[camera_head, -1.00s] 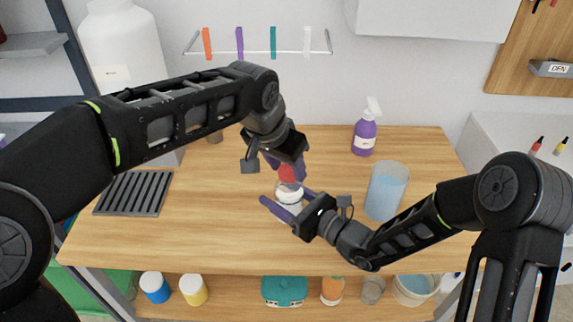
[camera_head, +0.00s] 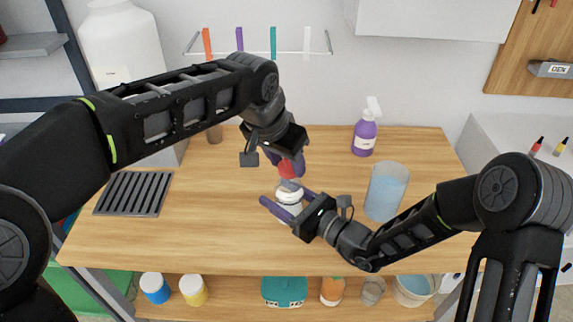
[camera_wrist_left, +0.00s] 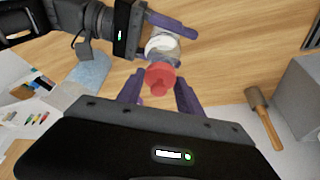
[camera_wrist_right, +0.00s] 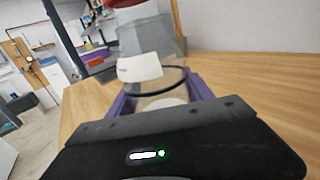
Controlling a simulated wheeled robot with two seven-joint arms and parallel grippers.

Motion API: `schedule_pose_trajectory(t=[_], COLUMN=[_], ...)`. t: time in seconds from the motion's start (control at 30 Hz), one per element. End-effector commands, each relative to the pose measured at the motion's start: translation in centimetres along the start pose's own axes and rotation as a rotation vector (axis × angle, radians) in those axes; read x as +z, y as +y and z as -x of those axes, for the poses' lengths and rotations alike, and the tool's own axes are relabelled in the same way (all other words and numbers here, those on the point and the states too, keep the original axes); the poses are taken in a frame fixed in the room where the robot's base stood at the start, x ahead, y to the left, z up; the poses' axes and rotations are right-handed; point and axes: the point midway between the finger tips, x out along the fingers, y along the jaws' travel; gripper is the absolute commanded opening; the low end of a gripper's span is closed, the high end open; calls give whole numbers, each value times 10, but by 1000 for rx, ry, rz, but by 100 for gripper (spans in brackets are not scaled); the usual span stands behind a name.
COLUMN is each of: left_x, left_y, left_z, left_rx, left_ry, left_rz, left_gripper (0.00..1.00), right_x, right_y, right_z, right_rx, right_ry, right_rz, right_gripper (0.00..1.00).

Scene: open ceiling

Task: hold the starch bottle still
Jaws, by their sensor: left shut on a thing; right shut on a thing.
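The starch bottle, pale with a white band (camera_head: 289,195), stands upright above the middle of the wooden table. My right gripper (camera_head: 283,206) is shut on it from the right. My left gripper (camera_head: 287,165) is above, shut on a red part (camera_head: 287,170); its fingers flank this red part in the left wrist view (camera_wrist_left: 160,77). A clear grey section lies between the red part and the white band; I cannot tell which piece it belongs to. The right wrist view shows a see-through body with a white label (camera_wrist_right: 140,67) above the fingers.
A purple spray bottle (camera_head: 365,135) and a clear beaker of blue liquid (camera_head: 386,190) stand to the right. A dark slatted rack (camera_head: 133,193) lies at the left. A mallet (camera_wrist_left: 263,115) shows in the left wrist view. The table's front is mostly clear.

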Motion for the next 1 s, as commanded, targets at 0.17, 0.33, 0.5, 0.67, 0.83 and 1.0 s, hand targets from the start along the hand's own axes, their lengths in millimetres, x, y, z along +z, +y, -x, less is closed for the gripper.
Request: schedule_pose_trajectory(t=[0.17, 0.33, 0.5, 0.67, 0.83, 1.0], left_x=[-6, -12, -17, -18, -18, -18], left_y=[0, 0, 0, 0, 0, 0], left_z=[15, 28, 40, 44, 44, 43], left_rx=[0, 1, 0, 0, 0, 0], left_ry=[1, 2, 1, -1, -1, -1], left_rz=[0, 0, 0, 0, 0, 0], left_gripper=[6, 6, 6, 6, 6, 6], right_x=[0, 0, 0, 0, 0, 0], right_y=[0, 0, 0, 0, 0, 0], right_z=[0, 0, 0, 0, 0, 0], right_rx=[-1, -1, -1, -1, -1, -1], right_ry=[1, 1, 1, 1, 1, 1], right_rz=[0, 0, 0, 0, 0, 0], right_gripper=[16, 16, 16, 16, 16, 73])
